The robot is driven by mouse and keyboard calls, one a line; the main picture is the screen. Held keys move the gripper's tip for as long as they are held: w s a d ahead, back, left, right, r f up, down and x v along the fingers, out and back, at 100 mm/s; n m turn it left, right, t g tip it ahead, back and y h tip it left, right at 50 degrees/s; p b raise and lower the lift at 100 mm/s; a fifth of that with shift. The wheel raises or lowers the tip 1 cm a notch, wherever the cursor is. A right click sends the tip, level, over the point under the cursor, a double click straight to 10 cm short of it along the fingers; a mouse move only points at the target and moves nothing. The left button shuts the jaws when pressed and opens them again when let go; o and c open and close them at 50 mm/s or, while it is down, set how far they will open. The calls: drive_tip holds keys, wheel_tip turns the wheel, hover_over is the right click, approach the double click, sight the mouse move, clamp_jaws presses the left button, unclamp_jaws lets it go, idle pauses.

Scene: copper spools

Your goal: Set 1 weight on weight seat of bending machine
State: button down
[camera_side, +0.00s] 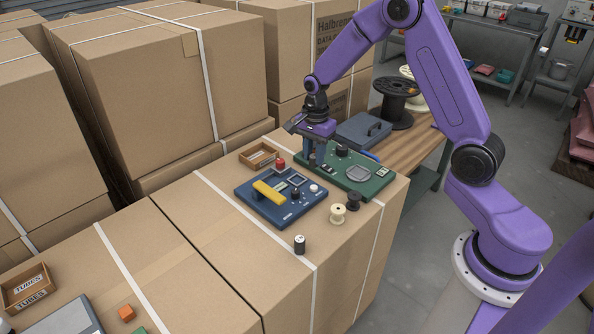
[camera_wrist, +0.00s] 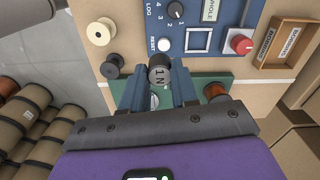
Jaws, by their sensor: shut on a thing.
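My gripper (camera_side: 314,163) points down over the left part of the green panel (camera_side: 372,188). In the wrist view, my gripper (camera_wrist: 159,80) is shut on a grey weight marked "1 N" (camera_wrist: 160,74), with a finger on each side. The weight is mostly hidden in the side view, and I cannot tell whether it touches the panel below. The blue machine (camera_side: 264,213) carries a yellow bar (camera_side: 269,193), a dark knob, a white button and a square outline. In the wrist view, the blue panel (camera_wrist: 215,18) lies just beyond the weight. I cannot identify the weight seat for certain.
A cream spool (camera_side: 338,214) and a dark spool (camera_side: 353,201) stand near the panels' front edges. A small black-and-white cylinder (camera_side: 299,244) stands nearer. A red knob (camera_side: 280,163) and a wooden tray (camera_side: 259,155) lie left of my gripper. A grey-blue case (camera_side: 363,131) stands behind.

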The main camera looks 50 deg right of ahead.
drive_tip(key=w+f, duration=0.6)
drive_tip(key=shift+w+d+f, duration=0.2)
drive_tip(key=shift+w+d, duration=0.15)
drive_tip(key=shift+w+f, duration=0.2)
drive_tip(key=shift+f, duration=1.55)
drive_tip(key=shift+f, duration=0.3)
drive_tip(key=c, duration=0.9)
unclamp_jaws()
drive_tip(key=shift+o, duration=0.2)
wheel_tip(320, 180, up, 13)
drive_tip(key=shift+f, duration=0.15)
